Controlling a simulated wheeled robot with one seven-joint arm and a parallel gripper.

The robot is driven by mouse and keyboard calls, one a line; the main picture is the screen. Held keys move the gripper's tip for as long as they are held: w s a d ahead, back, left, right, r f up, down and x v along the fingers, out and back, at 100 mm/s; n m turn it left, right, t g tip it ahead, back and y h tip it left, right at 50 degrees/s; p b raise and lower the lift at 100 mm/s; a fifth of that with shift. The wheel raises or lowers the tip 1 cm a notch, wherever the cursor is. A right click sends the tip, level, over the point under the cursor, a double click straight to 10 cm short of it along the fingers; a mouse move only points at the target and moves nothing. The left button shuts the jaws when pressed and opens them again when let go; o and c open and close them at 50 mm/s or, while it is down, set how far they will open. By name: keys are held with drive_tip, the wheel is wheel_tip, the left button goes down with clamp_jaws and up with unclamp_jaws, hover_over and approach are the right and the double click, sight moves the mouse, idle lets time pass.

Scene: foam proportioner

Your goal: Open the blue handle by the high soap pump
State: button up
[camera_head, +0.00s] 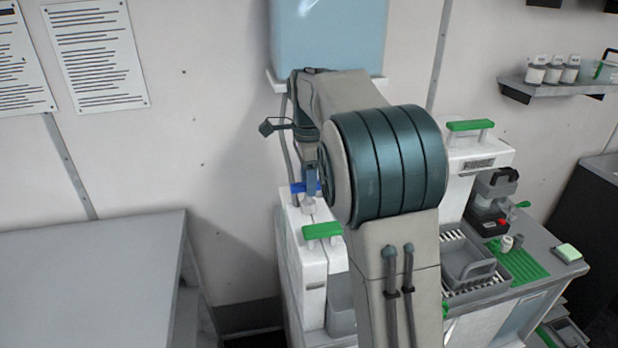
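The blue handle (298,188) shows as a small bright blue bar above the left white dispenser unit (308,262), just left of my arm's big joint. A pale spout or fitting shows just below it. My gripper (311,178) points down at the blue handle, mostly hidden behind my own arm. A narrow grey-blue finger part overlaps the handle in the picture. I cannot tell whether it touches or grips it. The right part of the handle is hidden.
A green handle (322,230) sits on the left unit, another green handle (470,125) on the right unit. A pale blue tank (328,35) hangs on the wall above. A grey table (90,275) stands at left. A counter with trays (470,260) lies right.

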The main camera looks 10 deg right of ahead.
clamp_jaws()
drive_tip(key=shift+n, duration=0.3)
drive_tip(key=n+p, duration=0.1)
drive_tip(key=n, duration=0.2)
drive_tip(key=shift+r, duration=0.1)
drive_tip(key=n+p, duration=0.1)
drive_tip(key=n, duration=0.8)
drive_tip(key=shift+p, duration=0.35)
drive_tip(key=n, duration=0.5)
drive_tip(key=shift+n, duration=0.3)
